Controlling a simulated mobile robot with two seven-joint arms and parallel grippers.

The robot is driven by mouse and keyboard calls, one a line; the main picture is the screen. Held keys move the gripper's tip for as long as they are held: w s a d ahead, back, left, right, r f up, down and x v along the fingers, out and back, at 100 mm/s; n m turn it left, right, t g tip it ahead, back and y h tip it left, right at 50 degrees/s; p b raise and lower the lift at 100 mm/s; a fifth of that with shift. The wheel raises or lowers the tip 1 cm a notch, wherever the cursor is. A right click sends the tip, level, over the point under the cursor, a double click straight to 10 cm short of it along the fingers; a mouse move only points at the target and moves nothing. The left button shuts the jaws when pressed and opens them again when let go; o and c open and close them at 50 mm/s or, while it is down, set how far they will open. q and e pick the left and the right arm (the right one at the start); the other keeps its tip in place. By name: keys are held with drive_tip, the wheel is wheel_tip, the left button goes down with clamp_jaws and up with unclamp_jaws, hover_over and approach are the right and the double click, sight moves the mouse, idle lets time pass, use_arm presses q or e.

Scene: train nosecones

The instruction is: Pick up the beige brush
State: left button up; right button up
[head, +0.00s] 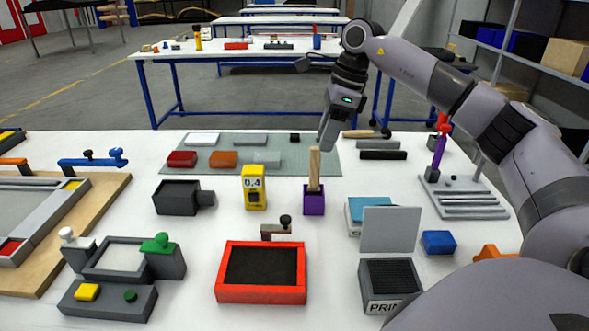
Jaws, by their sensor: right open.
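The beige brush (314,170) stands upright in a small purple holder (314,203) near the middle of the white table. Its lower end is hidden inside the holder. My right gripper (326,140) points down from above, with its fingertips close to the top of the brush, slightly to its right in the picture. It is open and holds nothing that I can see. Whether a finger touches the brush is not clear. My left gripper is not in view.
A yellow device marked 0.4 (254,188) and a dark grey block (178,197) stand left of the holder. A blue-topped box (369,213) is to its right, and a red tray (260,294) is in front. Behind is a green mat (336,169) with several coloured blocks.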

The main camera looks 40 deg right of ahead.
drive_tip(key=p, duration=0.1)
hover_over(314, 180)
drive_tip(key=f, duration=0.6)
drive_tip(key=shift+w+d+f, duration=0.1)
drive_tip(key=shift+w+f, duration=0.15)
drive_tip(key=shift+w, duration=0.15)
clamp_jaws()
